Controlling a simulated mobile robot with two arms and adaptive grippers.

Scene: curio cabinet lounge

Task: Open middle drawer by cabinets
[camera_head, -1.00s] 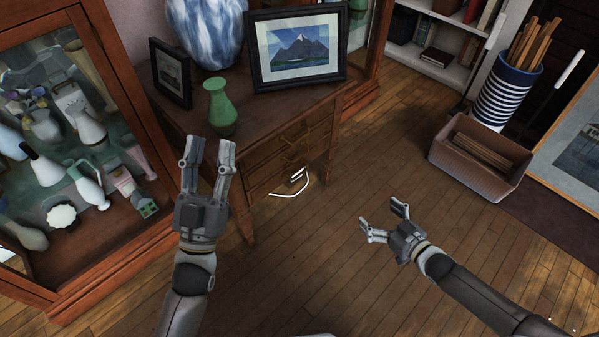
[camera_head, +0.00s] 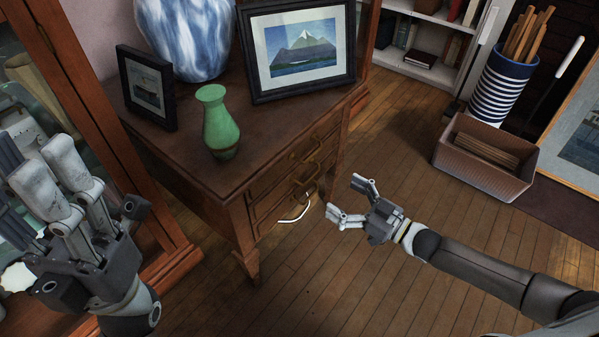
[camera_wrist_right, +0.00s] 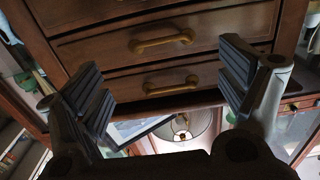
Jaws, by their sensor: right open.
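The brown wooden cabinet (camera_head: 225,178) stands in the middle of the head view, its drawer fronts facing right. In the right wrist view the drawers look upside down and closed, with a brass handle at the middle drawer (camera_wrist_right: 161,41) and another at the top drawer (camera_wrist_right: 170,85). My right gripper (camera_head: 347,200) is open and empty, just right of the drawer fronts and apart from the handles. Its fingers (camera_wrist_right: 165,88) frame the drawer fronts in the wrist view. My left gripper (camera_head: 58,185) is large at the left edge; its jaw gap is unclear.
A green vase (camera_head: 219,125), a blue-white vase (camera_head: 187,35) and two picture frames (camera_head: 300,50) stand on the cabinet top. A glass display case (camera_head: 105,115) is close on the left. A woven box (camera_head: 485,160) and striped bin (camera_head: 498,88) stand right. Floor between is clear.

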